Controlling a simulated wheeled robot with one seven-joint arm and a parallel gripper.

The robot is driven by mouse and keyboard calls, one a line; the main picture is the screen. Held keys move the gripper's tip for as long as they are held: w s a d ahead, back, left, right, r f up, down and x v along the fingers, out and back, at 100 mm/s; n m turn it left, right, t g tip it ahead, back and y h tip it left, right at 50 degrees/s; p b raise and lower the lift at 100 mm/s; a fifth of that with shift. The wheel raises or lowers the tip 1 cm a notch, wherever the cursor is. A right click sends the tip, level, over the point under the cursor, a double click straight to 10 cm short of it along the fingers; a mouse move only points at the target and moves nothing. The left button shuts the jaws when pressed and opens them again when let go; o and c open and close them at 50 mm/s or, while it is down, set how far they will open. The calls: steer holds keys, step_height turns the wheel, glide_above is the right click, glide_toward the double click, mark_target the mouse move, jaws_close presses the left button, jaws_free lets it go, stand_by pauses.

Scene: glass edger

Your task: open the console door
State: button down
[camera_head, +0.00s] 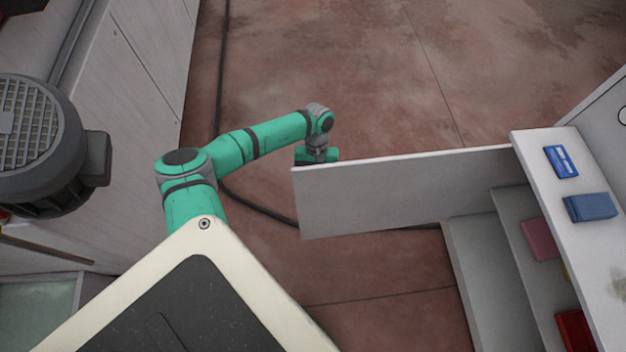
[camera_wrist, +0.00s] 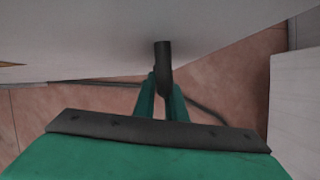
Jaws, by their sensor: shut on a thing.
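The console door (camera_head: 400,192) is a pale grey panel. In the head view it stands swung out from the white console (camera_head: 595,255) at the right, and shelves show inside. My gripper is behind the door's free left end in the head view, and its fingers are hidden there. In the wrist view my gripper (camera_wrist: 165,92) is shut on the dark door handle (camera_wrist: 162,60), which sticks out from the door face (camera_wrist: 90,40). The door face fills the top of the wrist view.
Blue boxes (camera_head: 590,207) lie on the console top. A pink box (camera_head: 540,240) and a red box (camera_head: 575,330) are on the shelves. A dark cable (camera_head: 222,90) runs over the reddish floor. A grey motor (camera_head: 40,140) and pale cabinet stand at the left.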

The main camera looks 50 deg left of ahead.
steer(key=shift+d, duration=0.1)
steer(key=c, duration=1.8)
jaws_free()
steer(key=shift+r, duration=0.15)
steer(key=v, duration=1)
steer(key=shift+w+r, duration=0.1)
steer(key=shift+r, duration=0.2)
